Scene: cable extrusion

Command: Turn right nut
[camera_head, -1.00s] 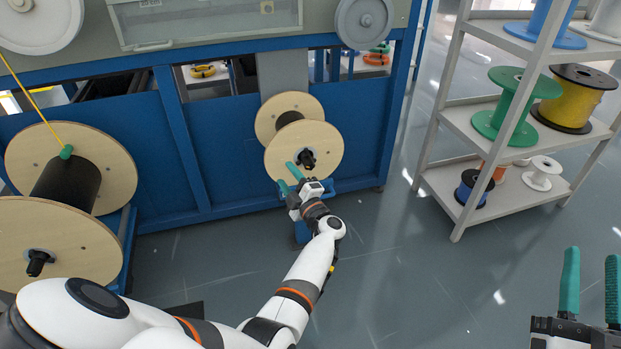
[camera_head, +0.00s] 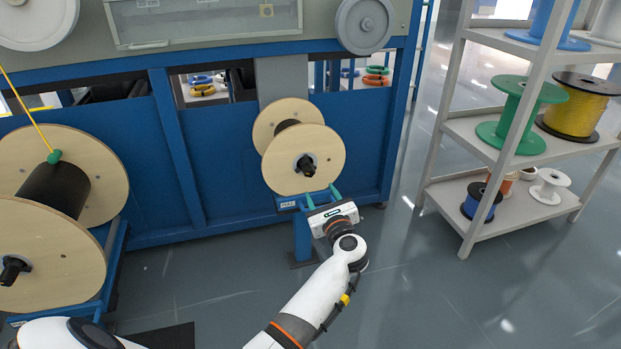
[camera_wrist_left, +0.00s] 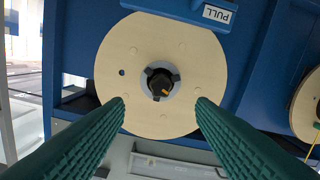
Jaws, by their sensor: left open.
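The right nut (camera_head: 306,165) is a black knob at the centre of the right wooden spool (camera_head: 332,150). In the left wrist view the nut (camera_wrist_left: 160,84) shows three lobes, a yellow mark and a grey hub around it. My left gripper (camera_head: 320,196) is just below and in front of the spool, with its green fingers toward it. In the left wrist view the fingers (camera_wrist_left: 160,101) are wide apart and empty, on either side of the nut and not touching it. My right gripper is not in view.
A blue bracket with a PULL label (camera_wrist_left: 218,14) is by the spool's rim. A larger spool (camera_head: 50,265) with its own black nut (camera_head: 14,268) stands at the left. A shelf with reels (camera_head: 520,125) stands at the right. The floor between is clear.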

